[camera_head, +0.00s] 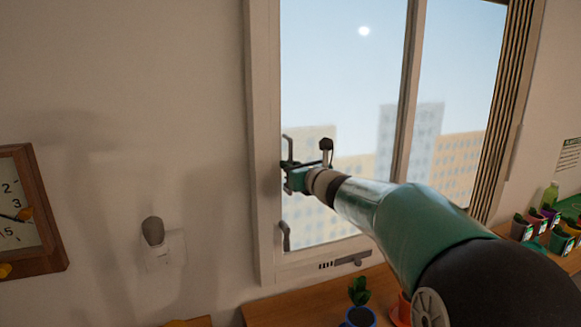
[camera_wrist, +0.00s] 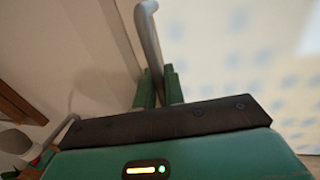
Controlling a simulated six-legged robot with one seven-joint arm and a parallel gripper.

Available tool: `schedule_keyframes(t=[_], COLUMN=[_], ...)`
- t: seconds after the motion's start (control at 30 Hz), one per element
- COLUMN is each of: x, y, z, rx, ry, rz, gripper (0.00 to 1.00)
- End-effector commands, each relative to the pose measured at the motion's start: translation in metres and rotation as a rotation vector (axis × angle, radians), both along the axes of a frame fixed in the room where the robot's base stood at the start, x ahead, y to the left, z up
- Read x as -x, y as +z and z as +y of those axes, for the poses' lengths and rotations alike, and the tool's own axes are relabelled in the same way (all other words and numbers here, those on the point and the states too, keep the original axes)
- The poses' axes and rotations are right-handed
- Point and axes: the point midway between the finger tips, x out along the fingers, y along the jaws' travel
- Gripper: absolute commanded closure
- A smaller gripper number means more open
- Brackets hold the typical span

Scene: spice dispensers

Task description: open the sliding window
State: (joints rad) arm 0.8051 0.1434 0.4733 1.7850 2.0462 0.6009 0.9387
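The sliding window (camera_head: 345,85) fills the upper middle of the head view, with a pale frame and a vertical bar between its panes. A grey upright handle (camera_head: 285,236) is on the left side of the pane. Its upper end shows above my gripper and its lower end below. My gripper (camera_head: 291,178) is at the middle of the handle. In the wrist view, the handle (camera_wrist: 150,38) runs down between the two green fingers of my gripper (camera_wrist: 159,88). The fingers look closed on it, with no clear gap. The hand hides the rest of the handle.
A wooden clock (camera_head: 45,225) hangs on the wall at left. A wall fixture (camera_head: 157,240) is between it and the window. A wooden counter (camera_head: 290,308) below holds a potted plant (camera_head: 359,300). Several coloured spice containers (camera_head: 540,222) stand at far right.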

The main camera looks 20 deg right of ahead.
Motion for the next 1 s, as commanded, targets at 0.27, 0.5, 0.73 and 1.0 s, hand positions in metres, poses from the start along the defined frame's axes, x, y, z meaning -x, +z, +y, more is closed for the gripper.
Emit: schedule_keyframes(t=[0.27,0.5,0.73,1.0], x=[0.0,0.0,0.001,0.001], y=[0.0,0.0,-0.001,-0.001], z=[0.0,-0.021,-0.076,-0.164], rx=[0.0,0.0,0.0,0.001], ry=[0.001,-0.003,-0.006,-0.006], rz=[0.0,0.0,0.0,0.001], gripper=[1.0,1.0,1.0,1.0])
